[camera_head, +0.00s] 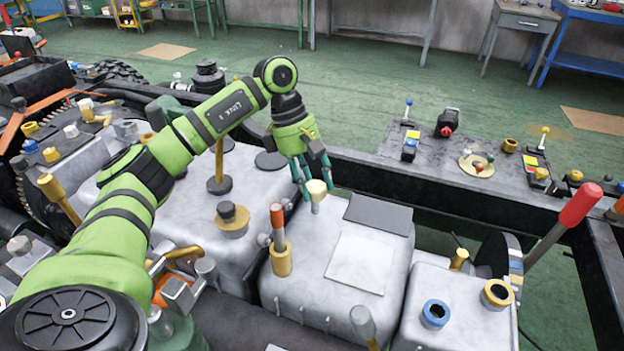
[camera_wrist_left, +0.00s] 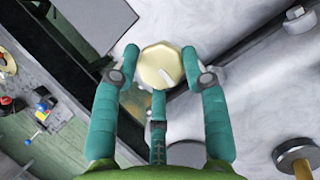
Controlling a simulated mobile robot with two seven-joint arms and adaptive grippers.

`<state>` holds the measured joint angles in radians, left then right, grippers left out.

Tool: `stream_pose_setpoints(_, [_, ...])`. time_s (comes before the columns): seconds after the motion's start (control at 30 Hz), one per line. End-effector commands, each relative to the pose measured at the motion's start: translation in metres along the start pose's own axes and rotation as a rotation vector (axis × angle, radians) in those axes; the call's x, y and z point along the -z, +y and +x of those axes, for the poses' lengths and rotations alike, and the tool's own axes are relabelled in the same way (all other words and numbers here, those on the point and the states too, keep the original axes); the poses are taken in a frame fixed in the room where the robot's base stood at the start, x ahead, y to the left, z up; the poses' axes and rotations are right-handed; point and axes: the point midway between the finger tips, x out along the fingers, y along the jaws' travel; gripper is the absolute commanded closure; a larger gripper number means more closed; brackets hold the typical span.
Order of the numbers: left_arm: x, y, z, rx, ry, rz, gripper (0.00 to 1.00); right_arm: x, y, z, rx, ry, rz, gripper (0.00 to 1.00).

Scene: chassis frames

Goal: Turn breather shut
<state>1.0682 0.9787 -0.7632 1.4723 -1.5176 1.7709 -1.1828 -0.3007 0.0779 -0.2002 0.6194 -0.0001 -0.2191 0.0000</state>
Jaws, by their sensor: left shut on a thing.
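The breather seems to be the pale cream, many-sided cap (camera_head: 316,187) on a short grey stem, on top of a grey metal housing. In the left wrist view the cap (camera_wrist_left: 160,66) has a short white mark on its face. My left gripper (camera_head: 312,178) comes down from above, its teal fingers around the cap. In the left wrist view the left gripper (camera_wrist_left: 160,80) has fingers at the cap's left, right and lower sides, shut on it. The stem's lower end is partly hidden. My right gripper is not in view.
A brass fitting with an orange-topped handle (camera_head: 278,230) stands left of the cap. Dark flat plate (camera_head: 378,214) lies to its right. A black frame rail (camera_head: 400,185) runs behind. A red-handled lever (camera_head: 578,206) rises at the right.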

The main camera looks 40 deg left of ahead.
Motion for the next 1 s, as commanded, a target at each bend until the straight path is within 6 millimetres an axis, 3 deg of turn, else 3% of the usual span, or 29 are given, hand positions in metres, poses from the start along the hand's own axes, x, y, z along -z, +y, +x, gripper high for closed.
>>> stream_pose_setpoints(0.03, [-0.005, -0.001, 0.003, 0.009, -0.011, 0.012, 0.47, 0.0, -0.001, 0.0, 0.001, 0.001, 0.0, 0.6])
stream_pose_setpoints(0.07, [-0.005, -0.001, 0.003, 0.009, -0.011, 0.012, 0.35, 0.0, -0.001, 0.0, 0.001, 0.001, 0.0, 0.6])
stream_pose_setpoints(0.47, [-0.002, -0.001, -0.002, 0.004, -0.005, 0.003, 0.35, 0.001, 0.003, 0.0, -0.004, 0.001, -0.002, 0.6])
stream_pose_setpoints(0.57, [-0.002, 0.0, -0.013, 0.002, -0.005, 0.002, 0.35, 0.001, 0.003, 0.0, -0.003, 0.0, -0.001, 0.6])
stream_pose_setpoints(0.9, [-0.005, 0.001, -0.087, 0.002, -0.006, 0.007, 0.35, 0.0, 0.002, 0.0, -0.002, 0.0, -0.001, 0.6])
stream_pose_setpoints(1.0, [-0.004, 0.001, -0.101, 0.005, -0.004, 0.007, 0.35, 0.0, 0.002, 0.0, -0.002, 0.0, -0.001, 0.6])
